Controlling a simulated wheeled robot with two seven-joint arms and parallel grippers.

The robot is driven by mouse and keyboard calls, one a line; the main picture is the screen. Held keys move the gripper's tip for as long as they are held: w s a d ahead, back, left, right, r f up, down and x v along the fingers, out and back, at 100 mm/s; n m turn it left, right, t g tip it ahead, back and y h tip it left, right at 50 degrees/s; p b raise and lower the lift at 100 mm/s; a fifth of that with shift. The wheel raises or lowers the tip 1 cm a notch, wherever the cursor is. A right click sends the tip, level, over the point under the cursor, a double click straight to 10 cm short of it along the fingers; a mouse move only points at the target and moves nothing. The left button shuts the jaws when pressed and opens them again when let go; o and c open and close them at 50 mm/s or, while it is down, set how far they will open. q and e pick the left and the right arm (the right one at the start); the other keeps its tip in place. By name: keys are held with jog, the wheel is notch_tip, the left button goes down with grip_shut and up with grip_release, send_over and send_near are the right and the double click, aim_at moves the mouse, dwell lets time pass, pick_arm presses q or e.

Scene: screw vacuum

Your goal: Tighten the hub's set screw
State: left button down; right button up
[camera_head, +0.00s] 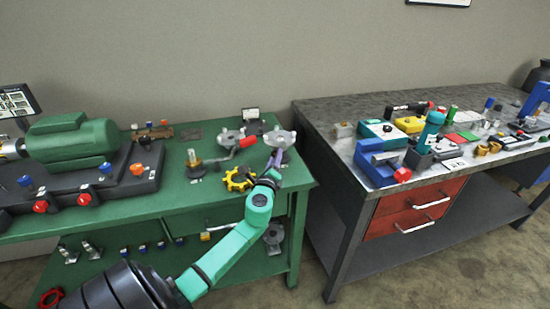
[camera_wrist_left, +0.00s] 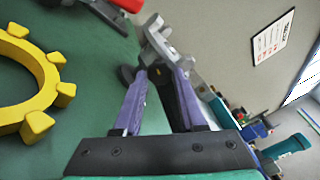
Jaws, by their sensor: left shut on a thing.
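My left gripper (camera_head: 275,163) reaches in over the right end of the green bench. Its purple fingers are shut on a grey metal part (camera_head: 280,138) with lobes at its top, near the bench's back right corner. The part also shows past the fingertips in the left wrist view (camera_wrist_left: 158,45), and the gripper (camera_wrist_left: 155,78) hides some of it. I cannot make out a set screw or say for sure which part is the hub. A yellow toothed ring (camera_head: 238,180) lies flat just left of the gripper, apart from it. My right gripper is not in view.
A similar grey part (camera_head: 231,137) with a red-ended piece (camera_head: 247,142) stands to the left. A green motor (camera_head: 72,141) fills the bench's left. A dark workbench (camera_head: 349,112) with many tools stands right, across a gap. The green bench front (camera_head: 190,205) has bare room.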

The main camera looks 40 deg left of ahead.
pick_arm(q)
jog(key=shift+r+m, duration=0.1)
jog(key=shift+m, duration=0.5)
jog(key=shift+c, duration=2.3)
grip_release()
